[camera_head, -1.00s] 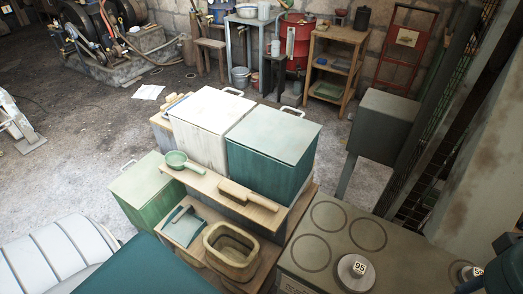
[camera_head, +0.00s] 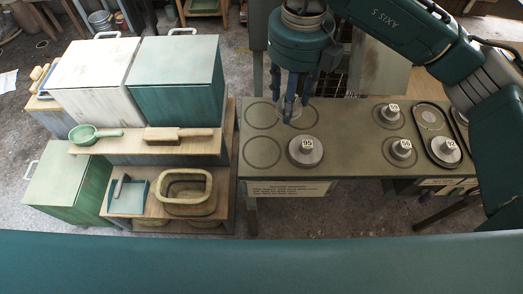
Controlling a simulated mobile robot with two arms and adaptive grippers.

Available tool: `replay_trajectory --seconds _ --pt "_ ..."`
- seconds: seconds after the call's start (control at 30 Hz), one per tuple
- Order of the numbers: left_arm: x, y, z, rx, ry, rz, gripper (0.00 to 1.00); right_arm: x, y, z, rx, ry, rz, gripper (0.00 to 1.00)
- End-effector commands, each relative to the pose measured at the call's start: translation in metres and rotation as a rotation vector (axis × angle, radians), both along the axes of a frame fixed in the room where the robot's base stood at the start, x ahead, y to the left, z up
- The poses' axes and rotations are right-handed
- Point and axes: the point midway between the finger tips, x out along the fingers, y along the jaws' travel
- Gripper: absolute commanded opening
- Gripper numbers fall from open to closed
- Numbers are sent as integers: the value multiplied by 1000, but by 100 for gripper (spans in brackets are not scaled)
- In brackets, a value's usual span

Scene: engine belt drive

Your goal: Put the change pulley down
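A grey round pulley marked 95 (camera_head: 306,153) lies flat on the front right ring of the dark bench top (camera_head: 280,180). My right gripper (camera_head: 290,108) points down behind it, over the rear right ring. Its fingers look spread, with no pulley visible between them, and it appears apart from the 95 pulley. More numbered pulleys lie farther right: one at the back (camera_head: 389,115), one in front of it (camera_head: 402,151), and one on a dark oblong tray (camera_head: 446,152). My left gripper is out of view.
Left of the bench stand a white box (camera_head: 92,75), a teal box (camera_head: 177,75) and a wooden shelf with a green ladle (camera_head: 92,134), a brush (camera_head: 178,134) and a basin (camera_head: 187,186). Two rings on the bench's left (camera_head: 262,115) are bare.

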Motion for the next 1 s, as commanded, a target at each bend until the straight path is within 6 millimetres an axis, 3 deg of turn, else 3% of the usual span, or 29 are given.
replay_trajectory --seconds 0.1,0.3,0.57,0.67,1.0 --pt "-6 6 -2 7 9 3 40 4 20 4 6 8 -333 15" --pt "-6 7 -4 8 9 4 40 7 45 11 9 19 -811 15" --pt "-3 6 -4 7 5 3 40 7 58 11 5 25 -1098 15" --pt "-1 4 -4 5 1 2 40 7 59 -3 2 30 -1119 15" --pt "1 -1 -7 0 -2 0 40 5 59 -94 3 34 -1117 15"
